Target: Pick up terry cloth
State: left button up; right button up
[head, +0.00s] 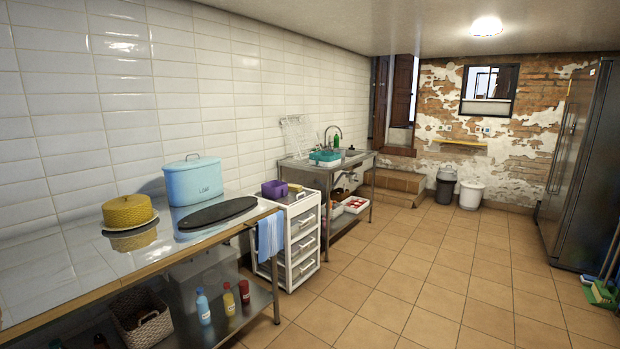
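A blue striped cloth (271,236), which looks like the terry cloth, hangs down at the right end of the steel-topped table (60,285). It is beside the white drawer unit. Neither of my grippers shows in the head view, so I cannot see where they are relative to the cloth.
A blue lidded tin (194,181), a yellow round container (128,212) and a dark oval board (217,212) stand on the table. A white drawer unit (303,245) and a sink bench (335,160) are beyond. The tiled floor (430,270) is clear in the middle.

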aim_at(293, 187)
jog(key=i+l+z, duration=0.35)
jog(key=i, duration=0.65)
jog(key=i+z, duration=0.3)
jog(key=i, duration=0.7)
jog(key=i+l+u, duration=0.1)
jog(key=i, duration=2.1)
